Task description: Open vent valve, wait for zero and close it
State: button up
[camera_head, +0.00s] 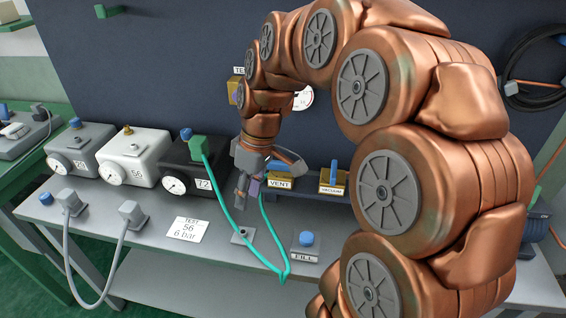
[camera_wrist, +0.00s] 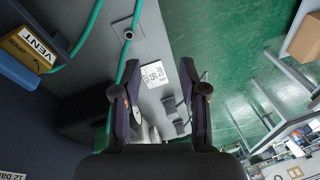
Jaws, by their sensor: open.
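The vent valve (camera_head: 280,182) is a yellow block labelled VENT with a blue handle (camera_head: 278,165) on top, on the dark rail behind the bench. It also shows at the left edge in the wrist view (camera_wrist: 28,50), with the blue handle (camera_wrist: 16,72) partly cut off. My gripper (camera_head: 248,200) points down just left of the valve, apart from it. In the wrist view my gripper (camera_wrist: 160,91) is open with nothing between its fingers. A round gauge (camera_head: 304,98) on the back panel is partly hidden by my arm; its reading is too small to tell.
The vacuum valve (camera_head: 333,182) stands right of the vent valve. A green hose (camera_head: 225,205) runs from the black box 72 (camera_head: 190,170) past my gripper. White box 56 (camera_head: 135,155), a test card (camera_head: 187,229) and a blue FILL button (camera_head: 306,240) are also on the bench.

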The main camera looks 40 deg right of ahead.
jog(key=w+d+n+t, duration=0.1)
jog(key=w+d+n, duration=0.1)
jog(key=w+d, duration=0.65)
jog(key=t, duration=0.2)
send_near(283, 162)
jog(key=shift+w+a+f+n+b, duration=0.1)
jog(key=shift+a+f+n+b, duration=0.1)
jog(key=shift+f, duration=0.25)
jog(key=shift+w+a+f+n+b, duration=0.1)
jog(key=shift+f+n+b, duration=0.1)
jog(key=shift+f, duration=0.25)
jog(key=shift+d+f, duration=0.15)
jog(key=shift+d, duration=0.05)
jog(key=shift+w+f, duration=0.1)
jog(key=shift+f, duration=0.1)
jog(key=shift+a+p+x, duration=0.2)
jog(key=shift+p+x, duration=0.9)
jog(key=shift+x, duration=2.45)
jog(key=shift+r, duration=0.1)
jog(key=shift+c, duration=0.2)
grip_shut()
